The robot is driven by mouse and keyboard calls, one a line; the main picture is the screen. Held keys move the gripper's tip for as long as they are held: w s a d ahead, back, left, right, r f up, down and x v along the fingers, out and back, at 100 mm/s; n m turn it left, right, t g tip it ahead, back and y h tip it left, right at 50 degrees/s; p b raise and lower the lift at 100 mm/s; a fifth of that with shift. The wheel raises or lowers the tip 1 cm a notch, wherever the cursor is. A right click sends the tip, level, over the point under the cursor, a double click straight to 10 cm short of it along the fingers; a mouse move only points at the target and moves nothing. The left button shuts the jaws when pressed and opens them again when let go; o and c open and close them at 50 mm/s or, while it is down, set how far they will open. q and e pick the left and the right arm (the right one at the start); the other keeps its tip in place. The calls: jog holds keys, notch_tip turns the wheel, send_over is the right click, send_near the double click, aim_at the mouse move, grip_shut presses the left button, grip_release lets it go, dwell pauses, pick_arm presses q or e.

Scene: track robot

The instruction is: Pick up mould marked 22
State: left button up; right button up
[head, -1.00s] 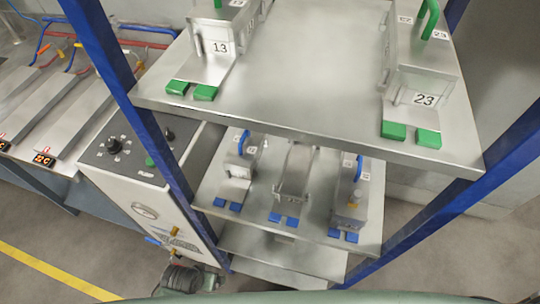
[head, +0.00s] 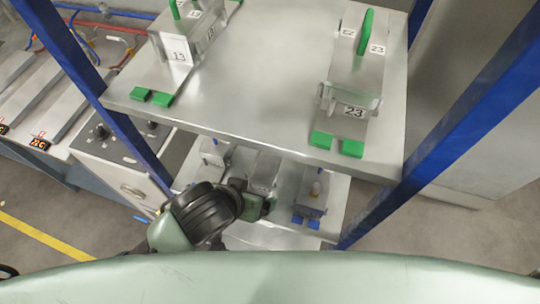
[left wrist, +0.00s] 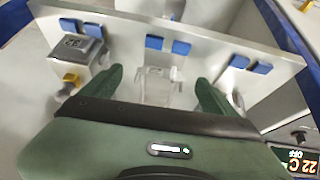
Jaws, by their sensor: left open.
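No legible mark 22 shows on any mould. The middle mould on the lower shelf (head: 263,170) is metallic with no coloured handle showing, and its label is unreadable. It also shows between the fingers in the left wrist view (left wrist: 157,88). My left gripper (head: 258,203) is over the front of the lower shelf. In the left wrist view my left gripper (left wrist: 160,78) is open, one finger on each side of the middle mould, with nothing held. Its contact with the mould cannot be told. My right gripper is out of view.
The upper shelf (head: 255,80) overhangs the lower one and carries mould 13 (head: 178,50) and mould 23 (head: 350,85). Blue posts (head: 410,175) flank the rack.

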pick_arm(q)
jog(key=shift+d+f, duration=0.15)
jog(key=shift+d, duration=0.05)
jog(key=shift+f+y, duration=0.25)
jog(key=shift+y, duration=0.05)
jog(key=shift+a+f, duration=0.15)
jog(key=shift+a, duration=0.05)
jog(key=shift+w, duration=0.15)
jog(key=p, duration=0.4)
send_near(270, 156)
jog(key=shift+w+d+f, duration=0.1)
jog(key=shift+f, duration=0.35)
jog(key=shift+w+d+f, duration=0.1)
jog(key=shift+f, duration=0.4)
jog(key=x, duration=0.5)
jog(key=shift+w, duration=0.2)
grip_shut()
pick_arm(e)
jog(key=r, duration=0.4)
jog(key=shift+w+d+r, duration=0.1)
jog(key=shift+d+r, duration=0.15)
